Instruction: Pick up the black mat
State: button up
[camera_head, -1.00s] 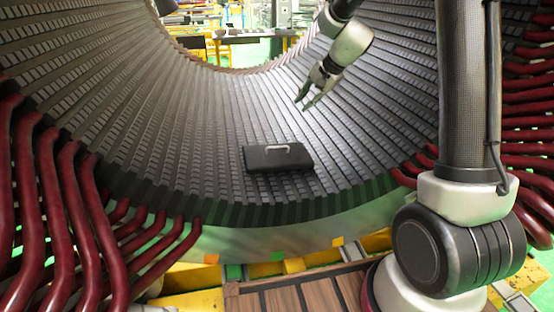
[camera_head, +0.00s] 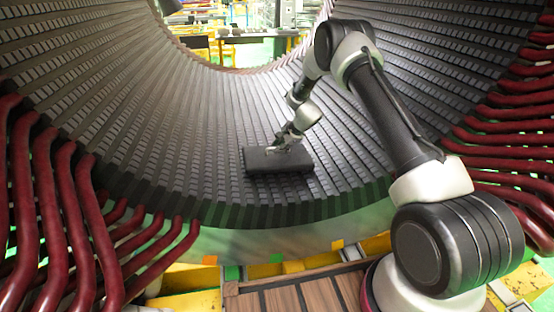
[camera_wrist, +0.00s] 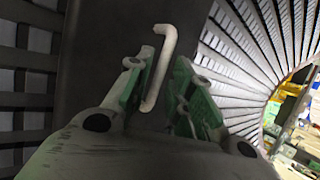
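The black mat (camera_head: 262,161) lies flat on the ribbed inner floor of the stator, near its front edge. Its pale handle (camera_wrist: 160,62) stands up from the top of the mat in the wrist view. My gripper (camera_head: 278,148) is down at the handle. In the wrist view my gripper (camera_wrist: 157,88) is open, with one green-padded finger on each side of the handle's near end. A gap shows between the handle and each finger. In the head view the gripper hides most of the handle.
The ribbed stator bore (camera_head: 180,110) curves up on both sides of the mat. Dark red bent bars (camera_head: 85,205) stick out at the front left, and more (camera_head: 510,140) at the right. A wooden platform (camera_head: 300,292) lies in front.

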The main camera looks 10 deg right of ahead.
jog(key=shift+x, duration=0.8)
grip_shut()
